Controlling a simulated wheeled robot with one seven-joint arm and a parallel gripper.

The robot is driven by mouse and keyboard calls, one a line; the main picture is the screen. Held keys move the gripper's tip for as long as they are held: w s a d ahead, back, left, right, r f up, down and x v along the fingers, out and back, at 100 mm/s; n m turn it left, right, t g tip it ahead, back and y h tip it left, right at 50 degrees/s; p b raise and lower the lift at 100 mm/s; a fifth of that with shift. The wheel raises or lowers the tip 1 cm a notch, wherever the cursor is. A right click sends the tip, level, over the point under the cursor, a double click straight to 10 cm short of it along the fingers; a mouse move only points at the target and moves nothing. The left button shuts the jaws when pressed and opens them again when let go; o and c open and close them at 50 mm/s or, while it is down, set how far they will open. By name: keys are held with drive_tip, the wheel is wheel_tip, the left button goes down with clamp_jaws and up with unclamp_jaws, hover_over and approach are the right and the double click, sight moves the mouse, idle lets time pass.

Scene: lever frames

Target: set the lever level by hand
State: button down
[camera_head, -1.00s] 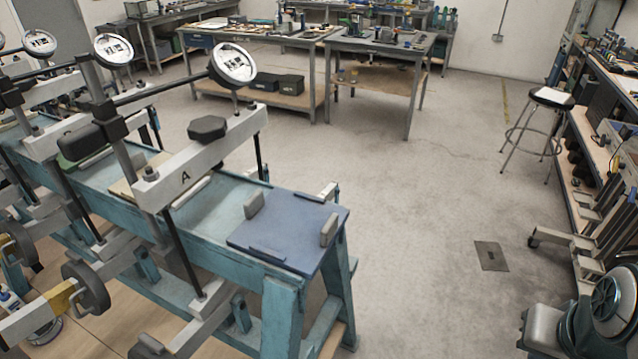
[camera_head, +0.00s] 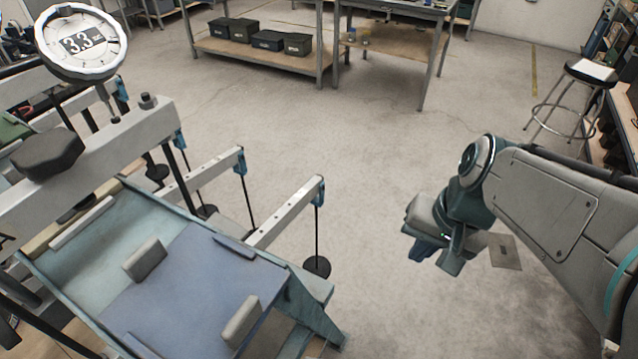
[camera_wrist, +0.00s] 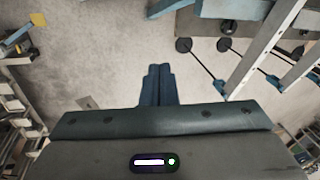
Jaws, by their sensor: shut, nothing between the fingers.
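Pale metal lever arms (camera_head: 286,214) with holes stick out from the right side of the blue frame in the head view. Each has a blue end piece and a thin black rod hanging down to a round black weight (camera_head: 317,266). I cannot tell which lever the task means, nor whether one is level. My gripper (camera_head: 432,258) hangs over open floor to the right of the levers, apart from them. In the wrist view my gripper (camera_wrist: 160,72) has its blue fingers together and empty. The lever arms also show at the upper right of the wrist view (camera_wrist: 262,45).
A dial (camera_head: 82,44) reading about 3.3 stands at the upper left above a beam with a dark knob (camera_head: 47,153). A blue plate (camera_head: 190,290) with grey blocks covers the near end of the frame. A stool (camera_head: 590,72) stands at right. Floor between is clear.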

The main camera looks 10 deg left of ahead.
drive_tip(key=w+a+f+m+g+y+b, duration=0.3)
drive_tip(key=a+f+m+y+b, duration=0.15)
drive_tip(key=a+f+b, duration=0.5)
drive_tip(key=m+t+y+b, duration=1)
drive_tip(key=m+y+b, duration=0.3)
drive_tip(key=m+b, duration=0.4)
approach(317, 203)
drive_tip(key=s+f+m, duration=0.1)
drive_tip(key=s, duration=0.2)
drive_tip(key=shift+h, duration=0.25)
drive_tip(key=x, duration=0.3)
drive_tip(key=r+b+x, duration=0.1)
drive_tip(key=x, duration=0.3)
drive_tip(key=r+x, duration=0.1)
drive_tip(key=x, duration=0.2)
drive_tip(key=shift+w+d+r, duration=0.15)
drive_tip(key=shift+w+r, duration=0.15)
drive_tip(key=shift+w+r+b, duration=0.15)
drive_tip(key=shift+r+b, duration=0.15)
drive_tip(key=shift+r, duration=0.25)
